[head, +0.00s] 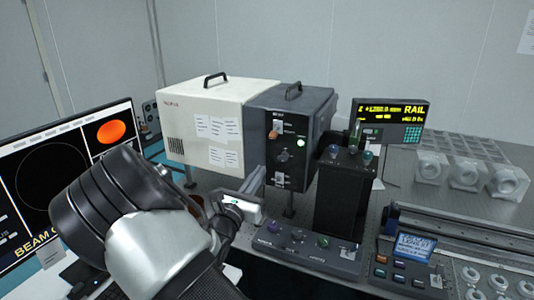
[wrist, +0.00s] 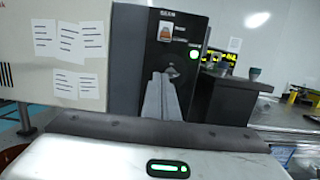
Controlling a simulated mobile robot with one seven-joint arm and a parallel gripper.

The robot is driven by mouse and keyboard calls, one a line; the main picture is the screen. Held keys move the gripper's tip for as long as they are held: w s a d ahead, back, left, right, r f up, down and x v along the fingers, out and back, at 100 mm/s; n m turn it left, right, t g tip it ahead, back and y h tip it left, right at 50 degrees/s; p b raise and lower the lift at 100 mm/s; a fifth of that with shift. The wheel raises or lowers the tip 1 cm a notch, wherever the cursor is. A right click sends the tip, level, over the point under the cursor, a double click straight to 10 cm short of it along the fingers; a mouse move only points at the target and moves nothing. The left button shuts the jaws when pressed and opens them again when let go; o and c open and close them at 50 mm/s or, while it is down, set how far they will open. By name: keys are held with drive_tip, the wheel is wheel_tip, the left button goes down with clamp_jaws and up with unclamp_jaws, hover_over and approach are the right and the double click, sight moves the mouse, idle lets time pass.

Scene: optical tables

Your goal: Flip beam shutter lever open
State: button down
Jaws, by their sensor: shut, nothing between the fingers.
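The dark shutter housing (head: 312,105) is the front part of a box unit at the middle of the head view; it also fills the centre of the wrist view (wrist: 128,60). An orange piece (head: 273,134) on a pale plate sits high on its face, also in the wrist view (wrist: 165,32). A green lamp (head: 300,142) glows beside it. A dark round knob (head: 283,156) is lower down; I cannot tell which part is the lever. My gripper (head: 258,178) is shut and empty before the lower face. In the wrist view its fingers (wrist: 160,95) partly cover the knob area.
A cream box (head: 210,95) with paper notes adjoins the housing on the left. A black block (head: 342,195) with several knobs stands close on the right, behind a low control strip (head: 310,250). A monitor (head: 65,165) stands at the left. A yellow-lit display (head: 392,112) is behind.

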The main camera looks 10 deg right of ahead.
sight(273, 135)
drive_tip(key=x, duration=0.9)
drive_tip(key=shift+d, duration=0.15)
drive_tip(key=r, duration=0.2)
drive_tip(key=s+a+r, duration=0.1)
drive_tip(key=shift+r, duration=0.25)
drive_tip(key=shift+r+p, duration=0.15)
drive_tip(key=shift+p, duration=0.35)
